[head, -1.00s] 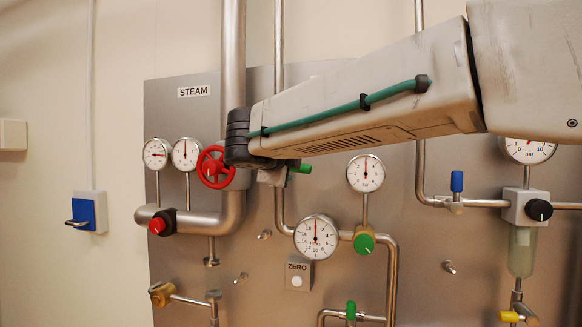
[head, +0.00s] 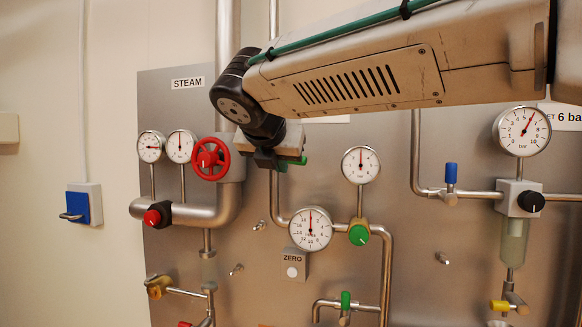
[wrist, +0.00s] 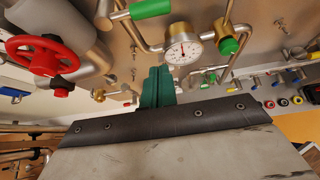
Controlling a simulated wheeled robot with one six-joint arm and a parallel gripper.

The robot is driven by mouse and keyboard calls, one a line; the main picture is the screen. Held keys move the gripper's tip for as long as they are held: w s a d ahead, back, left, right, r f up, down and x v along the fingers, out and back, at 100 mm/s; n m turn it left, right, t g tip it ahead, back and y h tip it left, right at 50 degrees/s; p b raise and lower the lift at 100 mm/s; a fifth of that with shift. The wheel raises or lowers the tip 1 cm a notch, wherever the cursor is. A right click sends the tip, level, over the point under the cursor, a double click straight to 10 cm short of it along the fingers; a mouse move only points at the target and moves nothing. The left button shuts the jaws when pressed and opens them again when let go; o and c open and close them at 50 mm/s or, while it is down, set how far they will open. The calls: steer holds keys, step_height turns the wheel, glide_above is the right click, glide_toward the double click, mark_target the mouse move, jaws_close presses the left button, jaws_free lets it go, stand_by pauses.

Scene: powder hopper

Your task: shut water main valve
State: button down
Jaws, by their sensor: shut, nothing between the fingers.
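The valve's green lever (wrist: 150,8) shows at the top edge of the wrist view. It sits on a steel pipe and appears to lie crosswise to it. In the head view the green lever (head: 299,160) is mostly hidden behind my gripper (head: 268,160); only its green end shows at the right. In the wrist view my gripper (wrist: 157,76) has its two dark green fingers together, empty, at the lower middle. The fingers are below the lever in that picture, apart from it.
A red handwheel (head: 210,159) on the steam pipe is close left of my gripper. A round gauge (head: 311,229) and a green knob (head: 359,232) are below right. Another gauge (head: 361,165) is to the right. A blue lever (head: 451,173) is farther right.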

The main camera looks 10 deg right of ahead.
steer(key=w+d+f, duration=0.1)
steer(key=w+d, duration=0.3)
steer(key=w, duration=0.4)
steer(key=shift+w+f+m, duration=0.2)
steer(key=shift+w+m, duration=0.05)
steer(key=shift+m, duration=0.05)
steer(key=shift+d+r, duration=0.15)
steer(key=shift+r, duration=0.95)
